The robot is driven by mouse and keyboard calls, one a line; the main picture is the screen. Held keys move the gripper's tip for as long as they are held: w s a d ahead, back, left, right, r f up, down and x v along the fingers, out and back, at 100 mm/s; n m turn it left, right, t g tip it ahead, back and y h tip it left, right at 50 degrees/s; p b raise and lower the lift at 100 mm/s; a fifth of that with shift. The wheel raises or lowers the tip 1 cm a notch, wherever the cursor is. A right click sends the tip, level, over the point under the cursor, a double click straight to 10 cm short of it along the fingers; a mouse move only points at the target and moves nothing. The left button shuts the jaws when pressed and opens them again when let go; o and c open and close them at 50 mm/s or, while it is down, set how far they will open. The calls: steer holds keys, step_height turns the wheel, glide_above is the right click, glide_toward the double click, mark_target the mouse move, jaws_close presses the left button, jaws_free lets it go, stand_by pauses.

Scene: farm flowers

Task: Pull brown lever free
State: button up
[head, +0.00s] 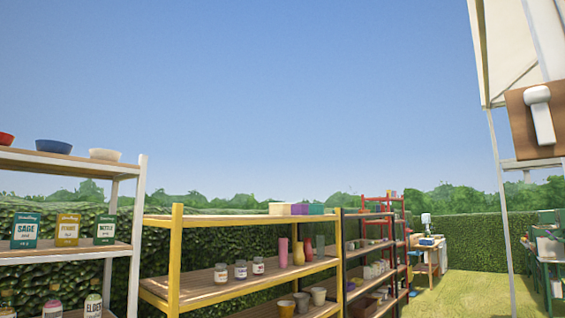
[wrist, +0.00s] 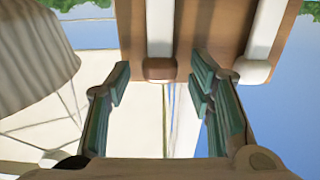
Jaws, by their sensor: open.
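In the wrist view, the brown lever's rounded brown end (wrist: 160,69) hangs below a white shaft (wrist: 160,28) against a brown board (wrist: 208,30). My gripper (wrist: 160,78) is open, with a teal-padded finger on each side of the brown end. The brown end shows in the gap near the fingertips; I cannot tell how far beyond them it lies, and no contact is visible. A white lever (wrist: 262,42) is on the same board, right of the right finger. In the head view the board (head: 522,128) carries a white lever (head: 540,115); the brown lever and my gripper are not seen there.
A white canopy frame (head: 505,205) stands at the right. A white shelf (head: 125,165), a yellow shelf (head: 175,260) and a dark shelf (head: 342,250) line the left and middle. Grass (head: 460,285) lies open between them and the canopy.

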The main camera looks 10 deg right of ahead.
jaws_close()
